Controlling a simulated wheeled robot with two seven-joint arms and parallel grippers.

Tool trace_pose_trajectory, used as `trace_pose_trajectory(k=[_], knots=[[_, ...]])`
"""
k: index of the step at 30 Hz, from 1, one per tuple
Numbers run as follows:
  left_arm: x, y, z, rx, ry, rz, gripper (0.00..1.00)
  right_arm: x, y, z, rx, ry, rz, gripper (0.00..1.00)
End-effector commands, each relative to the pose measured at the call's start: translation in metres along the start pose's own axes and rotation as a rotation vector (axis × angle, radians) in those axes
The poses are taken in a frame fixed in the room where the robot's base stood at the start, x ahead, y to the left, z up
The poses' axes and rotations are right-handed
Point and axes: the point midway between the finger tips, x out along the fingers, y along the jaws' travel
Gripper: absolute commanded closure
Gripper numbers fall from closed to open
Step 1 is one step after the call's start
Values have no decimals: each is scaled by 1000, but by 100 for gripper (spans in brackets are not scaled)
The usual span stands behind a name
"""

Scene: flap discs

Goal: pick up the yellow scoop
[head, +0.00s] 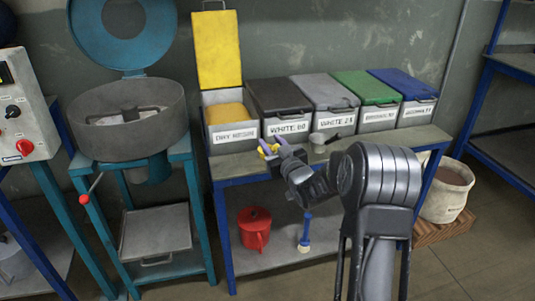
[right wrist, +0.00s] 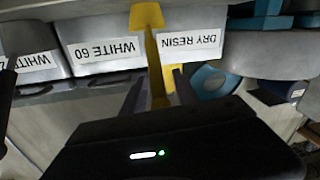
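The yellow scoop (right wrist: 155,62) shows in the right wrist view with its bowl at the top and its handle running down between my fingers. In the head view only small yellow parts of the scoop (head: 264,149) show, at the bench's front edge below the open bin. My right gripper (head: 280,148) is at the scoop. In the right wrist view my right gripper (right wrist: 159,80) has its fingers apart, one on each side of the handle, with narrow gaps visible. The handle's lower end is hidden by the gripper body. My left gripper is not in view.
An open bin (head: 232,137) marked DRY RESIN has its yellow lid raised. Several closed, labelled bins stand to its right, with a grey scoop (head: 318,139) in front. A drum mixer (head: 130,118) stands left. A red can (head: 254,228) is on the lower shelf.

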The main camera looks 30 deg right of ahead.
Motion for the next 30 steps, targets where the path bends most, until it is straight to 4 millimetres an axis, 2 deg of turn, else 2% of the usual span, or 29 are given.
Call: trace_pose_trajectory(k=[2,12,30], knots=[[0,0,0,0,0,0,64,0,0,0,0,0,0,72],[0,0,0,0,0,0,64,0,0,0,0,0,0,100],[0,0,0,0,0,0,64,0,0,0,0,1,0,100]])
